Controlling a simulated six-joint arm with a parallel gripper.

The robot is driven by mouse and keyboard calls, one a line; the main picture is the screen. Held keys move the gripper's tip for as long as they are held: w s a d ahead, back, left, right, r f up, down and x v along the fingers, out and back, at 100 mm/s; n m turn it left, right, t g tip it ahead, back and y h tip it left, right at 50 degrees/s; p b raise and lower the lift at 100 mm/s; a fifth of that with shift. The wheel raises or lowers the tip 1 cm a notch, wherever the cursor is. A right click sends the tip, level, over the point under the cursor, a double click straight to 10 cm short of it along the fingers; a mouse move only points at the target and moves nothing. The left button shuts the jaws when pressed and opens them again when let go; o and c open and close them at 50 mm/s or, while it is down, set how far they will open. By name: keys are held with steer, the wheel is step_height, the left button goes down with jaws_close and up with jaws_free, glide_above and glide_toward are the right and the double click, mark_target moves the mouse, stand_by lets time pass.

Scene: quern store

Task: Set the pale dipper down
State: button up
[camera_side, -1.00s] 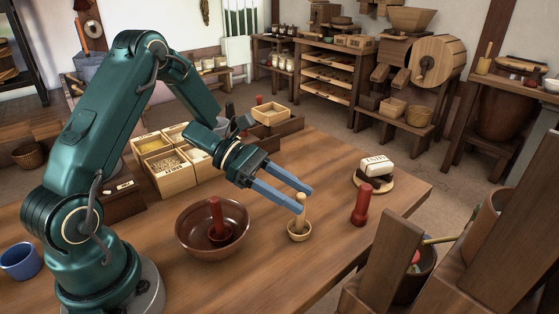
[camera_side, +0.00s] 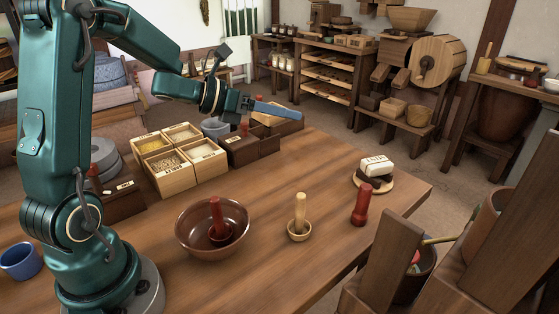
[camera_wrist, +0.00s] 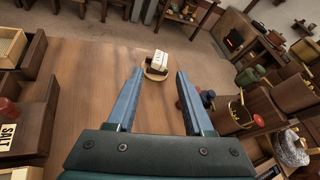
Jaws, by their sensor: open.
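The pale dipper (camera_side: 299,228) stands upright on the wooden table (camera_side: 300,262), its round cup down and its handle up. It is apart from my gripper and I cannot see it in the wrist view. My gripper (camera_side: 298,114) is raised well above the table, up and to the left of the dipper in the side view. In the wrist view, my gripper (camera_wrist: 159,70) has its two blue fingers wide apart with nothing held between them.
A brown bowl (camera_side: 186,240) with a red-handled piece stands left of the dipper. A red handled piece (camera_side: 361,206) and a white block (camera_side: 379,166) on a round board stand to the right. Wooden boxes (camera_side: 168,172) line the table's back.

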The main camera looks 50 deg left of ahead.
steer(key=s+a+r+n+y, duration=0.1)
steer(key=s+r+n+y, duration=0.2)
steer(key=n, duration=0.7)
steer(key=s+a+r+n+y, duration=0.1)
steer(key=r+n+y, duration=0.2)
steer(key=n+y, duration=0.5)
steer(key=s+d+f+n+g+h, duration=0.3)
steer(key=s+d+f+n, duration=0.1)
steer(key=s+n, duration=0.5)
steer(key=s+d+f+n+g+h, duration=0.2)
steer(key=s+d+f+n+g, duration=0.2)
steer(key=s+d+n, duration=0.3)
steer(key=s+n, duration=0.2)
steer(key=shift+s+f+n+h, duration=0.15)
steer(key=shift+s+n+h, duration=0.1)
steer(key=shift+n+h, duration=0.15)
